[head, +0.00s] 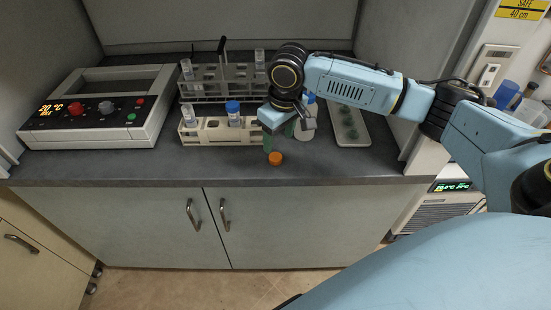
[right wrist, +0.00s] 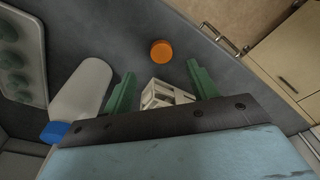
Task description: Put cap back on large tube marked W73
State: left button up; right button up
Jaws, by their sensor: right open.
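An orange cap (head: 275,158) lies on the dark counter near its front edge. It also shows in the right wrist view (right wrist: 161,52), beyond my fingertips and apart from them. My right gripper (head: 284,140) is open and empty, just above and behind the cap; its green fingers (right wrist: 162,82) are spread in the right wrist view. Tubes stand in the white rack (head: 207,136): one at the left end (head: 189,114) and a blue-capped one (head: 233,112). The labels are too small to read, so I cannot tell which tube is W73. My left gripper is out of view.
A grey rack (head: 212,83) with several tubes stands behind the white one. A control box (head: 95,115) is at left. The front counter strip is mostly clear.

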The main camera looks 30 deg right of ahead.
aim_at(276, 156)
jog(key=shift+w+f, duration=0.1)
jog(key=shift+f, duration=0.55)
jog(key=shift+w+a+f+b, duration=0.15)
jog(key=shift+f+b, duration=0.1)
jog(key=shift+f, duration=1.05)
jog(key=shift+w+a+f+b, duration=0.1)
jog(key=shift+f+b, duration=0.15)
jog(key=shift+f, duration=1.05)
jog(key=c, duration=1.1)
jog(key=shift+o, duration=0.2)
